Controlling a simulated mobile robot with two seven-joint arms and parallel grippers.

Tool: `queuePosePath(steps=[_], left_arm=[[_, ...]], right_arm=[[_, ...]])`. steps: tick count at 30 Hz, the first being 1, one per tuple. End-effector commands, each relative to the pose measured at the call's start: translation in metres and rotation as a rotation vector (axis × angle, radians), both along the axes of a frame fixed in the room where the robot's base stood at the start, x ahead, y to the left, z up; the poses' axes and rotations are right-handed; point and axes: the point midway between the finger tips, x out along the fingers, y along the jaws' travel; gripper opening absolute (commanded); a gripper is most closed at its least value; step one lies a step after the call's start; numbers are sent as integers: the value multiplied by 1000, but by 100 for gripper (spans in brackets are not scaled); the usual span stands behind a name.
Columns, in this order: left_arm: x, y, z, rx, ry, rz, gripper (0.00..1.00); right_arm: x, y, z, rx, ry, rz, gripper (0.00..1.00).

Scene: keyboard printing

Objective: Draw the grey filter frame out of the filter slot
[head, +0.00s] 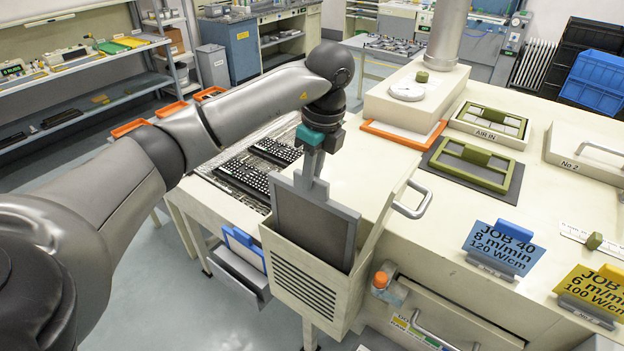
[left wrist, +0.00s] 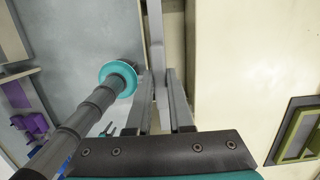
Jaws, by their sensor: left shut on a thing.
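The grey filter frame (head: 311,225) stands upright in the filter slot, a cream louvred box (head: 305,290) at the front left of the machine. Its upper part shows above the slot's front wall; its lower part is hidden inside. My left gripper (head: 313,160) is above the frame, shut on its upright grey tab. In the left wrist view the fingers (left wrist: 161,100) close on the grey tab (left wrist: 156,35). My right gripper is not in view.
A raised cream door with a handle (head: 412,202) stands just right of the slot. An orange-topped knob (head: 381,280) sits lower right. A blue-framed filter (head: 242,247) rests in a grey holder on the left. Keyboards (head: 243,179) lie on the conveyor behind.

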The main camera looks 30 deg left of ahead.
Motion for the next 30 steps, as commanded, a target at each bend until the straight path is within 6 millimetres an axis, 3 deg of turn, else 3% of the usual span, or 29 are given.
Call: queuePosePath(steps=[21,30], left_arm=[[0,0,37,0,-2,1,0],[0,0,40,0,0,1,0]], right_arm=[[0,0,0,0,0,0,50],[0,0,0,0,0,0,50]])
